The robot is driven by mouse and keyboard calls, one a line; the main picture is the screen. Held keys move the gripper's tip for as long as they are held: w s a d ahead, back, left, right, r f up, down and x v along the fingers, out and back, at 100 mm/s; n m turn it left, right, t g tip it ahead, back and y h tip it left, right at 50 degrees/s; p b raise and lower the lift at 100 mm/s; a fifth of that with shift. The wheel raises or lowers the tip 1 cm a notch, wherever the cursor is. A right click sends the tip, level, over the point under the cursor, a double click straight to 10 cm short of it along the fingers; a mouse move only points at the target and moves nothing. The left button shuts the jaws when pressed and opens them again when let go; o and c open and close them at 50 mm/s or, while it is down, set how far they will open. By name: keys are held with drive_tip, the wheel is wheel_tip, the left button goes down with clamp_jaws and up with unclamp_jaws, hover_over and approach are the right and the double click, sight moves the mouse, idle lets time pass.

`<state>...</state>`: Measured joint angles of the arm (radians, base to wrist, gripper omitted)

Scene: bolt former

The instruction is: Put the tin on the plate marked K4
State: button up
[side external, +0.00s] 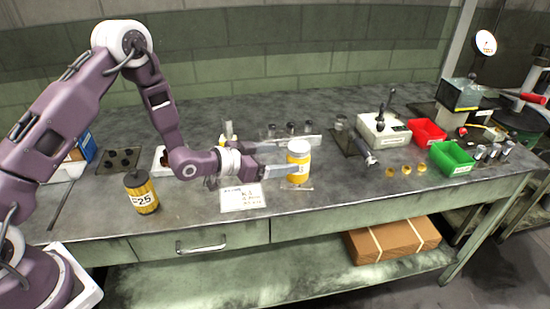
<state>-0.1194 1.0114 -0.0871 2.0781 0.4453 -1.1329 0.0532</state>
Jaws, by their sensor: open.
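A yellow tin with a white top (299,163) stands upright near the front edge of the bench, right of the middle. My gripper (286,159) reaches to it from the left, level with its body. A thin light edge shows under the tin, too small to make out. A white plate with black writing that seems to include K4 (242,197) lies on the bench, left of the tin and below my gripper.
A black and yellow can marked 25 (141,193) stands at the front left. Red (426,132) and green (452,158) bins and a pale box with levers (383,129) stand to the right. Small cylinders in a rack (291,136) stand behind my gripper.

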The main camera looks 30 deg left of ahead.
drive_tip(key=shift+s+a+r, duration=0.2)
drive_tip(key=shift+s, duration=0.25)
drive_tip(key=s+a+r+n+g+y, duration=0.1)
drive_tip(key=s+a+r+g+y, duration=0.15)
drive_tip(key=s+r, duration=0.5)
drive_tip(key=s+a+r+n+g+y, duration=0.1)
drive_tip(key=s+a+r+y, duration=0.25)
drive_tip(key=r, duration=0.65)
drive_tip(key=s+r+n+g, duration=0.2)
drive_tip(key=s+g, duration=0.1)
drive_tip(key=s, duration=2.3)
drive_tip(key=shift+r+n+g+h, duration=0.25)
drive_tip(key=shift+n+g+h, duration=0.05)
drive_tip(key=shift+g+h, duration=0.1)
